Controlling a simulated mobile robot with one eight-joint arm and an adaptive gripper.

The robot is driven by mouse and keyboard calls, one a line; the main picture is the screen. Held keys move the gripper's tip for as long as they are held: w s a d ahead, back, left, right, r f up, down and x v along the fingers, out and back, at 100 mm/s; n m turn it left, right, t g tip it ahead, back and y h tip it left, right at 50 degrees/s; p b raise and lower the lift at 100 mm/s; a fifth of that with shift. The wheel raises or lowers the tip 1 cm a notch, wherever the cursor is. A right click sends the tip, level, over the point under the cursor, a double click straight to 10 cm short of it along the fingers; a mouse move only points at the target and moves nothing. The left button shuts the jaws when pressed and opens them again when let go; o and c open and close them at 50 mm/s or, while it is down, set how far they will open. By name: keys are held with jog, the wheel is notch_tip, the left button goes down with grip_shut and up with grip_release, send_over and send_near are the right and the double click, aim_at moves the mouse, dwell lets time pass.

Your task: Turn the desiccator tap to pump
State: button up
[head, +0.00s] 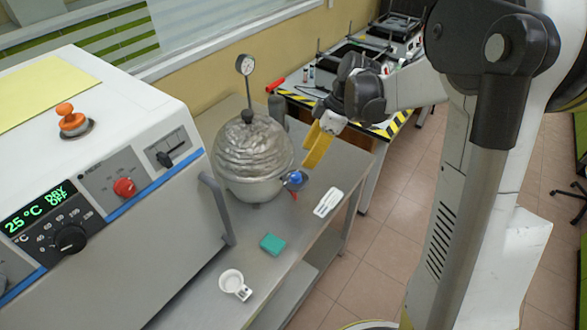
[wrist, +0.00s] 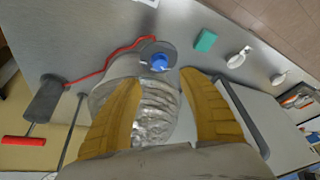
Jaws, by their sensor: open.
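The desiccator (head: 252,160) is a round vessel with a crinkled silver covering and a dial gauge (head: 245,66) on top. It stands on the grey bench beside the oven-like cabinet. Its blue tap (head: 295,177) sticks out low on its right side; in the wrist view the blue tap (wrist: 160,62) sits just beyond my fingertips, roughly between them. A red tube (wrist: 105,62) runs from near the tap. My gripper (head: 313,150), with yellow fingers, is open and empty, above and beside the tap. It also shows in the wrist view (wrist: 160,80). The tap's pointing direction is too small to tell.
A grey pump cylinder (wrist: 45,100) with a red handle stands behind the desiccator. The large cabinet (head: 110,130) with a handle bounds the left side.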

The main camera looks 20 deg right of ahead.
aim_at(296, 175)
jog(key=b+x, duration=0.2)
jog(key=x, duration=0.7)
jog(key=shift+r, duration=0.1)
grip_shut()
